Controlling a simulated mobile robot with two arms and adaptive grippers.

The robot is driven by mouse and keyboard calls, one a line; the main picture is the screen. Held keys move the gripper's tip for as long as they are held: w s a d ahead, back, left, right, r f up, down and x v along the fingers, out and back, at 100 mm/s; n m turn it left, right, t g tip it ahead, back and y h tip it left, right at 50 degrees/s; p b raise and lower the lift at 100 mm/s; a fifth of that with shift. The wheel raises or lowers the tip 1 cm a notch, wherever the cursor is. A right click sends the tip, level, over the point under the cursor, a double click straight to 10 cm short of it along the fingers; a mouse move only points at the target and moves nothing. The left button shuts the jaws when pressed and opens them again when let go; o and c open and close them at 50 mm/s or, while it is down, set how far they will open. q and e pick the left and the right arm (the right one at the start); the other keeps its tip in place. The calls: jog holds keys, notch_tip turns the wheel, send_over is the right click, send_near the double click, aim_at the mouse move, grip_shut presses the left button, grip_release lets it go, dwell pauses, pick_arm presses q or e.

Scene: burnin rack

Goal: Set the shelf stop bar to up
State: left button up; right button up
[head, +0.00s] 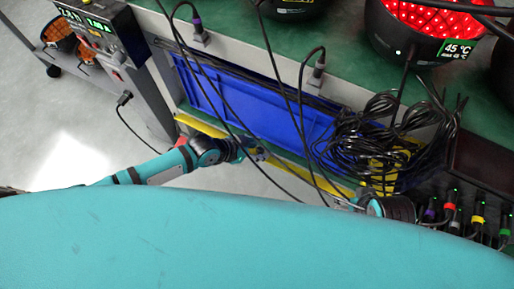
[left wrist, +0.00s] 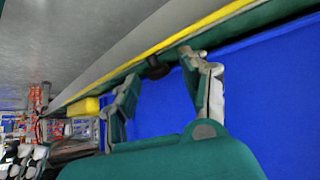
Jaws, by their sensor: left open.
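The shelf stop bar appears to be the long yellow bar (head: 205,127) along the front edge of the shelf, in front of a blue bin (head: 225,92). In the left wrist view the yellow bar (left wrist: 165,45) runs diagonally past the fingertips. My left gripper (head: 259,154) is at the bar's front side in the head view. In the left wrist view its fingers (left wrist: 160,66) are spread and empty, with a small dark knob (left wrist: 156,69) between the tips. Contact cannot be told. My right gripper (head: 348,204) is partly hidden by my teal body; its jaws are unclear.
Black cables hang across the blue bin, and a cable bundle (head: 375,135) lies at its right end. Several coloured plugs (head: 450,208) stand at the lower right. A unit with red lights (head: 435,22) is on the green shelf above. Grey floor lies open at the left.

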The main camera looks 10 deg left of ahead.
pick_arm(q)
grip_shut()
jog(key=shift+w+r, duration=0.1)
jog(key=shift+r, duration=0.05)
jog(key=shift+w+d+r+g+y+p, duration=0.15)
jog(key=shift+w+g+y+p, duration=0.35)
jog(key=shift+g+p, duration=0.75)
jog(key=shift+w+n, duration=0.1)
jog(key=shift+n, duration=0.2)
pick_arm(e)
notch_tip(320, 180, down, 9)
jog(key=shift+w+f+g, duration=0.15)
jog(key=shift+w+g, duration=0.1)
jog(key=shift+g, duration=0.05)
jog(key=shift+a, duration=0.1)
pick_arm(q)
grip_release()
jog(key=v, duration=1.2)
